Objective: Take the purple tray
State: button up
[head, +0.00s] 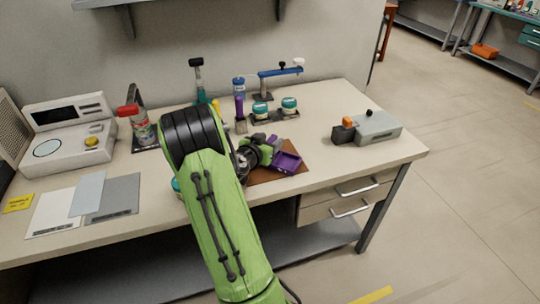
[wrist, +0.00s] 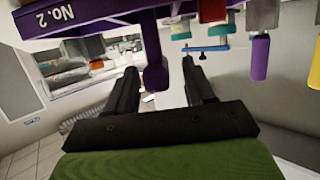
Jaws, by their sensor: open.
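The purple tray (head: 288,162) lies on a brown mat (head: 262,177) near the front middle of the bench. In the wrist view the tray (wrist: 95,22), marked "No. 2", spans the upper left, and its purple handle (wrist: 155,72) points down toward my gripper. My gripper (wrist: 162,72) is open, with one black finger on each side of the handle. The handle appears between the fingers, apart from both. In the head view my gripper (head: 266,150) is at the tray's left side, and my arm hides part of the mat.
Behind stand teal-lidded jars (head: 289,104), a purple-handled tool (head: 239,106) and a blue-armed stand (head: 279,72). A grey device (head: 367,128) is to the right. A white instrument (head: 70,132), a red-capped bottle (head: 140,125) and papers (head: 112,198) are to the left. Bench between mat and device is clear.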

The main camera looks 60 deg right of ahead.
jog(key=x, duration=0.2)
jog(key=shift+d+f, duration=0.1)
jog(key=shift+d, duration=0.3)
grip_shut()
